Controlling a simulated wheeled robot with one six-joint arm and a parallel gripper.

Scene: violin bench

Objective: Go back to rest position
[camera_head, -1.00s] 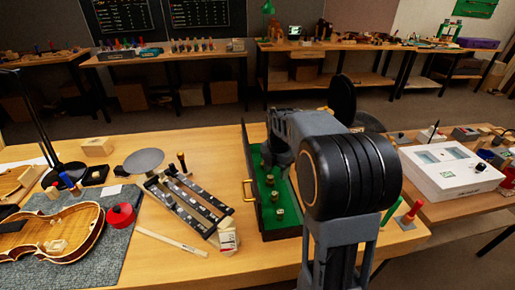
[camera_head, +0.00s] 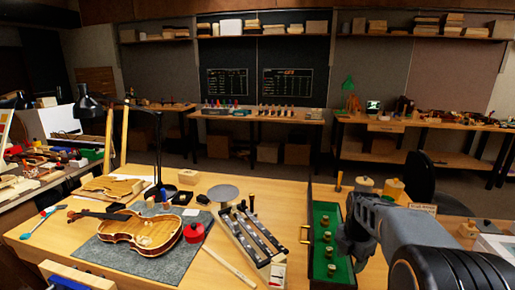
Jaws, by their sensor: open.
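My gripper (camera_head: 349,238) is at the right in the head view, at the end of my grey and black arm. It hangs over the right side of the green-lined tray (camera_head: 320,281) and hides part of it. Its jaws are open, and I see nothing held between them, though the fingertips are small and dark here. Several small brass-coloured pieces (camera_head: 326,237) stand in a row in the tray.
A violin (camera_head: 140,232) lies on a grey mat (camera_head: 95,250) at the left, beside a red round container (camera_head: 194,232). Dark bars (camera_head: 245,235) lie mid-bench. A black desk lamp (camera_head: 158,150) stands behind.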

